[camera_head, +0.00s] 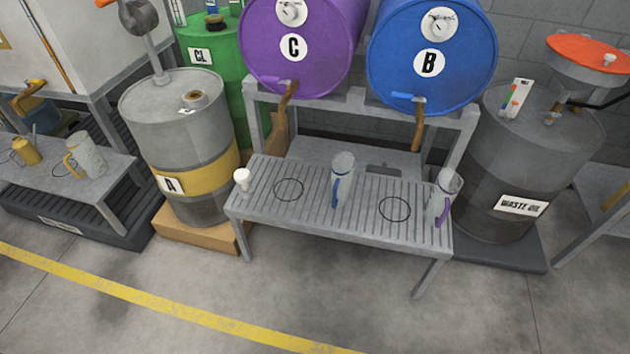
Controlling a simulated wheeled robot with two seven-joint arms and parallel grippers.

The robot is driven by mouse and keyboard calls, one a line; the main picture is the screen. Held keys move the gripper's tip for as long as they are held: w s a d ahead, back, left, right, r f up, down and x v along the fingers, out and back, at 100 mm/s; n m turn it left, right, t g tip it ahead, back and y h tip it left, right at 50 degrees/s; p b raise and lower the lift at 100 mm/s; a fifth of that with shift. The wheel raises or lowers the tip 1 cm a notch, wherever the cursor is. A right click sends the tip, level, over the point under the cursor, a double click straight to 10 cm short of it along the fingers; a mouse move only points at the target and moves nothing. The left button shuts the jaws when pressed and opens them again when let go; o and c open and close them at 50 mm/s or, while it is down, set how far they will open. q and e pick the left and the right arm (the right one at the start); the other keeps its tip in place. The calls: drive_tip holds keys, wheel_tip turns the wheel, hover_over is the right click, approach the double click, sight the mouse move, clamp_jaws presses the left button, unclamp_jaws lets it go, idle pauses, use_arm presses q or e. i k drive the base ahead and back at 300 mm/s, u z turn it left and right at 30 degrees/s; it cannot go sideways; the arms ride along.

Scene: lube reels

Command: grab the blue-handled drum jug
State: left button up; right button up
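The blue-handled jug (344,181) stands upright near the middle of the slatted grey stand, between two black circle outlines. It is a clear-grey jug, and its blue handle (335,191) faces the front left. A similar jug with a purple handle (444,197) stands at the right end of the same stand. Behind and above, a purple drum marked C (255,48) and a blue drum marked B (456,74) lie on a rack with taps pointing down. Neither of my grippers shows in the head view.
A small white object (242,180) stands on the left end of the stand (310,221). A grey-yellow drum A (166,136) is at left, a waste oil drum (500,160) at right. A left bench (112,190) holds a jug and can. Floor in front is clear.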

sight(344, 163)
drive_tip(key=u, duration=0.65)
drive_tip(key=i, duration=1.65)
drive_tip(key=z, duration=1)
